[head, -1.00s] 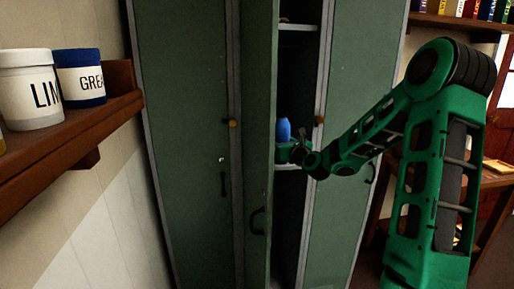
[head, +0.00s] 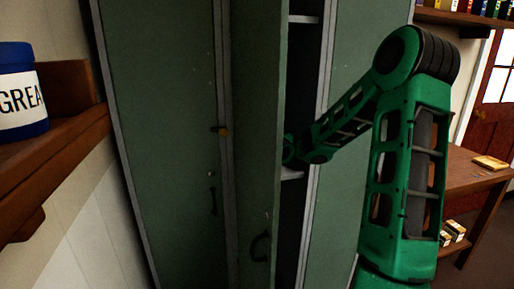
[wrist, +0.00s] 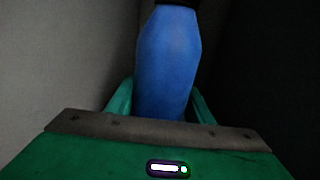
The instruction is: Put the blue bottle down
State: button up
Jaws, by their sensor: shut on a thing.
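The blue bottle (wrist: 168,65) stands upright in the middle of the wrist view, with a dark top at the upper edge. My gripper (wrist: 160,105) is shut on it, with a green finger on each side of the bottle. In the head view my green arm reaches into the open locker (head: 304,90), and the open locker door (head: 255,120) hides the bottle and the gripper's fingers. A locker shelf (head: 291,174) shows just below my wrist. I cannot tell whether the bottle's base touches it.
The open door stands close to the left of my wrist. Another closed locker door (head: 165,130) is further left. A wooden wall shelf (head: 60,150) with a blue-and-white jar (head: 20,92) is at the left. A wooden table (head: 475,172) stands at the right.

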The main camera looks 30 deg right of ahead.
jog(key=shift+s+d+f, duration=0.1)
jog(key=shift+f, duration=2.3)
jog(key=o, duration=1.4)
jog(key=shift+f, duration=0.1)
jog(key=s, duration=0.4)
jog(key=s+a, duration=0.1)
jog(key=s, duration=0.6)
jog(key=shift+s+a, duration=0.2)
jog(key=shift+s, duration=0.15)
jog(key=shift+s+a, duration=0.1)
jog(key=shift+s, duration=0.05)
